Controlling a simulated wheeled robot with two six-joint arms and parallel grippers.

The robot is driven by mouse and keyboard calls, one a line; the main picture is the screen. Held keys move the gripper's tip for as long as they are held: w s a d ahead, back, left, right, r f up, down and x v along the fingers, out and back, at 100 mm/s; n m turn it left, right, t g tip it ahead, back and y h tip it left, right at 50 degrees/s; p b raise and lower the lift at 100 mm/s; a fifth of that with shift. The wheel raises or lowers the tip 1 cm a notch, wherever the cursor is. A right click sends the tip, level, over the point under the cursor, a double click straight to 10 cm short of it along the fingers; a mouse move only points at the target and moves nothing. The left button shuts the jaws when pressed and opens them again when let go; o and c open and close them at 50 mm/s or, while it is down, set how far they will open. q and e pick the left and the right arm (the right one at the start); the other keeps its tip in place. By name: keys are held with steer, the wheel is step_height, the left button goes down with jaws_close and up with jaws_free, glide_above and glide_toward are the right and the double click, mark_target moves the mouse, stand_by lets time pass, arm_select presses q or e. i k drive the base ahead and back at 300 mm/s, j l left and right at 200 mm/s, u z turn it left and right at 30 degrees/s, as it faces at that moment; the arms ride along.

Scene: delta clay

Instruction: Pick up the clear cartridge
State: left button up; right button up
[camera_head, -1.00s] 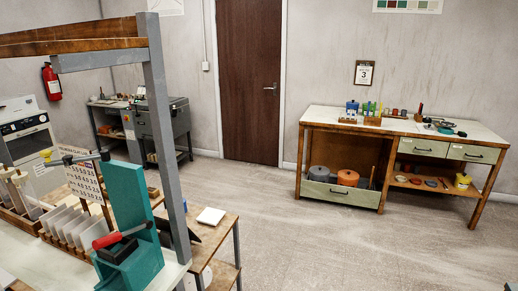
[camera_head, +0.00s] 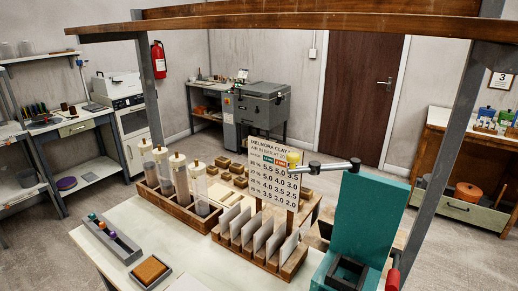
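Several clear cylindrical cartridges with pale caps stand upright in a wooden rack (camera_head: 206,222) on the pale worktable, left of the middle of the head view. The nearest clear cartridge (camera_head: 199,190) is at the rack's right end. Another cartridge (camera_head: 180,178) stands just left of it, and a further one (camera_head: 162,164) is behind that. Dark or grey material seems to show low in some of them; their lower ends are hidden by the rack. Neither of my grippers is in view.
A slotted wooden holder with upright plates (camera_head: 265,240), a printed number board (camera_head: 273,172) and a teal press (camera_head: 357,225) stand right of the rack. A grey tray of markers (camera_head: 112,238) and an orange-brown block (camera_head: 149,270) lie left. A wooden-beamed frame (camera_head: 300,25) spans overhead.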

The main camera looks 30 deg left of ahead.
mark_target(180, 176)
steer(key=k+j, duration=0.1)
steer(key=j, duration=1.55)
steer(key=k+j, duration=0.15)
steer(key=j, duration=0.65)
